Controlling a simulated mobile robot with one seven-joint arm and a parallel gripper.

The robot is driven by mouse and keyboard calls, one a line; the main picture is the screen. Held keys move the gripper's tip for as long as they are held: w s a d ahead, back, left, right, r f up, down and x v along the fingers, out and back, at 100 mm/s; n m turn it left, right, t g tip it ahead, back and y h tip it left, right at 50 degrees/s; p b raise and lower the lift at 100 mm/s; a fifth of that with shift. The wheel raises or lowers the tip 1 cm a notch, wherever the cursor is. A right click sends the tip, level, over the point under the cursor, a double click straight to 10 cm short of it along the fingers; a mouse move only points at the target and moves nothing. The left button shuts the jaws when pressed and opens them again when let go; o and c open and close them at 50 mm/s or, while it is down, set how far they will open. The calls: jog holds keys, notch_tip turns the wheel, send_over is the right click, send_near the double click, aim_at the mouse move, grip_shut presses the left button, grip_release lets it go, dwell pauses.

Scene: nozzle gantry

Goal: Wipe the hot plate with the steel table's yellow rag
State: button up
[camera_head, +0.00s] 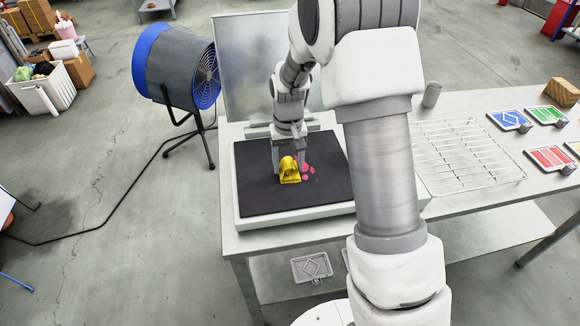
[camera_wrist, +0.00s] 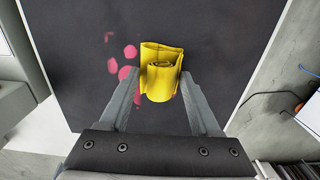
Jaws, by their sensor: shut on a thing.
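The yellow rag (camera_head: 290,172) is rolled up and held between the fingers of my gripper (camera_head: 289,160), low over the dark hot plate (camera_head: 260,190). In the wrist view the rag (camera_wrist: 160,70) sits between the two fingertips of my gripper (camera_wrist: 160,88). Its underside is hidden, so I cannot tell whether it touches the plate. Several pink-red spots (camera_head: 308,169) mark the plate just right of the rag. In the wrist view pink spots (camera_wrist: 129,52) lie left of the rag, with more partly hidden near the left finger.
A wire rack (camera_head: 465,150) lies on the steel table (camera_head: 470,105) right of the hot plate. A blue fan (camera_head: 180,68) is on the left. A metal panel (camera_head: 245,60) rises behind the plate.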

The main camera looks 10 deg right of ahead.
aim_at(284, 154)
jog(key=shift+w+p, duration=0.4)
jog(key=shift+w, duration=1.65)
jog(key=shift+w+f, duration=0.1)
jog(key=shift+w, duration=1.7)
jog(key=shift+p, duration=0.3)
jog(key=shift+r+p, duration=1.75)
jog(key=shift+r, duration=1.25)
jog(key=shift+r, duration=0.1)
notch_tip(284, 154, up, 3)
jog(key=shift+f+p, duration=0.1)
jog(key=shift+p, duration=0.85)
